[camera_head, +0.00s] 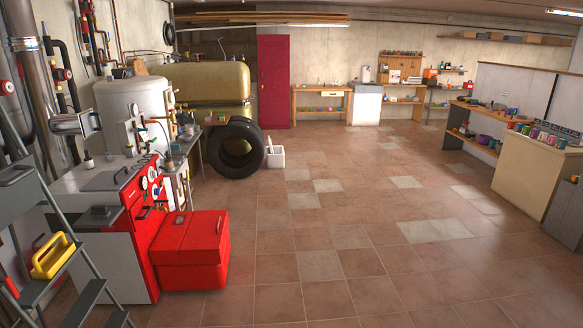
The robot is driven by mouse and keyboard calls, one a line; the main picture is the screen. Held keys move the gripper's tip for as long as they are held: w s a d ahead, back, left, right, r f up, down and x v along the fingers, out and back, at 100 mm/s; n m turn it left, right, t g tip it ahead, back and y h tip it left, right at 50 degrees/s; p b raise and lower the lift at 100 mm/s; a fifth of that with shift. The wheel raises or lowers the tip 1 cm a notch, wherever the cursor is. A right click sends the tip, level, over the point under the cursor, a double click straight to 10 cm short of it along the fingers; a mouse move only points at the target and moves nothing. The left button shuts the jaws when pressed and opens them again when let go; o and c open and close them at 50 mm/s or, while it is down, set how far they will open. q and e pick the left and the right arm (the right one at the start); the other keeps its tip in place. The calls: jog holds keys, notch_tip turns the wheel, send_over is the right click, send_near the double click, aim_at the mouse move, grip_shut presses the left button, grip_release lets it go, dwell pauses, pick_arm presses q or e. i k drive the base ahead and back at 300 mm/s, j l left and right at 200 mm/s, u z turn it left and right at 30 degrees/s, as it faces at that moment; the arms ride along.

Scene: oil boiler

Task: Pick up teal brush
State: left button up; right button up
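I cannot make out a teal brush in the head view. Several small coloured cans (540,134), some of them greenish, stand in a row on the cabinet at the right, but they are too small to tell whether a brush is among them. Neither of my grippers shows in the head view.
A ladder (88,291) with a yellow carrier (52,256) on a step stands at the near left. Beside it are a red chest (192,250) and the boiler (105,185). The tiled floor (370,230) is clear.

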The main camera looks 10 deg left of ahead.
aim_at(176, 148)
jog(key=i, duration=0.9)
jog(key=i+j+u, duration=0.1)
jog(key=i, duration=0.8)
jog(key=i+u, duration=0.1)
jog(key=i, duration=0.8)
jog(key=i+l, duration=0.15)
jog(key=i, duration=0.75)
jog(key=i+l+u, duration=0.1)
jog(key=i, duration=0.85)
jog(key=i+u, duration=0.55)
jog(key=u, duration=0.25)
jog(key=i+u, duration=0.35)
jog(key=i+l+u, duration=0.2)
jog(key=u, duration=0.2)
jog(key=i+l, duration=0.1)
jog(key=l, duration=0.2)
jog(key=i+l, duration=0.1)
jog(key=l, duration=0.25)
jog(key=i+l, duration=0.35)
jog(key=i+l+u, duration=0.15)
jog(key=i+l, duration=0.15)
jog(key=l, duration=0.2)
jog(key=i+l, duration=0.3)
jog(key=l, duration=0.15)
jog(key=i+l+u, duration=0.15)
jog(key=i+l, duration=0.15)
jog(key=l, duration=0.2)
jog(key=i+j+u, duration=0.15)
jog(key=i, duration=1.65)
